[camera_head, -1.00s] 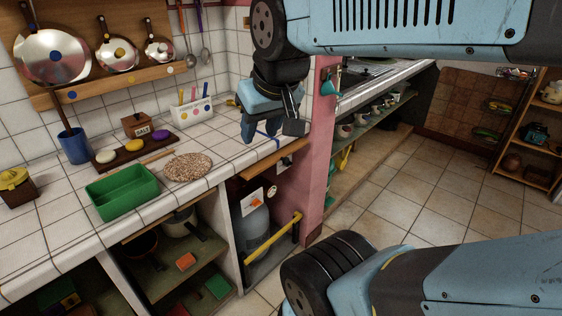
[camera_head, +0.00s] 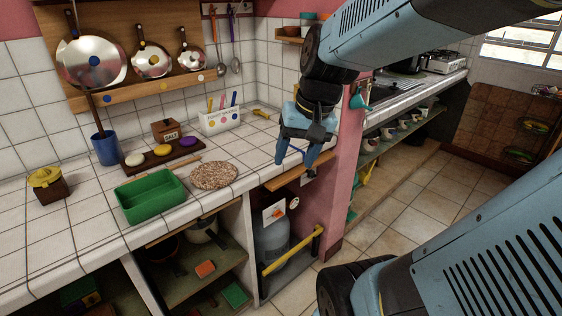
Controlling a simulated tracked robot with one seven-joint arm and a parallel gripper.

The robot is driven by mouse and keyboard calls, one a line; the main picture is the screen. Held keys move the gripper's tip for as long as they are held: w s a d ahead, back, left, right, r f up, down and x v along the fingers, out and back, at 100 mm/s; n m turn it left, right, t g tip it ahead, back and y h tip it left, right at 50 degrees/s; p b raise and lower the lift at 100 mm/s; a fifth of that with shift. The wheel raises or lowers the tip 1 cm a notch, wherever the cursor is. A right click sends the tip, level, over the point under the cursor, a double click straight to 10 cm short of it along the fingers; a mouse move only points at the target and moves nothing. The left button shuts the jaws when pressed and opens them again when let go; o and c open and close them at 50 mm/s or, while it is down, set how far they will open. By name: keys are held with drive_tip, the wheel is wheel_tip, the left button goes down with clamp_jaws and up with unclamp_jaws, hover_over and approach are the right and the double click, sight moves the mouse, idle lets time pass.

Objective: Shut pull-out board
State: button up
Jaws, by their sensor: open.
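The pull-out board (camera_head: 283,180) is a thin wooden slab just under the edge of the tiled counter, at the right end beside the pink pillar. Its front edge shows as a brown strip sticking out a little; how far is hard to tell. A small dark knob-like piece (camera_head: 311,173) shows at its right part. My gripper (camera_head: 296,160) is open and empty, with its blue fingers pointing down over the counter's front edge. The fingertips appear close above the board and cover part of it. I cannot tell whether they touch it.
The pink pillar (camera_head: 346,190) stands just right of my gripper. A yellow rail (camera_head: 293,251) crosses the opening below, in front of a grey gas cylinder (camera_head: 271,242). A green tray (camera_head: 150,197) and a round speckled mat (camera_head: 214,175) lie on the counter to the left.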

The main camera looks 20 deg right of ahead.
drive_tip(key=w+d+f+m+g+y, duration=0.2)
drive_tip(key=w+f+m+y, duration=0.35)
drive_tip(key=f, duration=0.25)
drive_tip(key=m+t+h, duration=0.1)
drive_tip(key=m+t, duration=1.5)
drive_tip(key=m, duration=0.8)
approach(313, 174)
drive_tip(key=x, duration=0.8)
drive_tip(key=shift+a+r, duration=0.1)
drive_tip(key=shift+a, duration=0.05)
clamp_jaws()
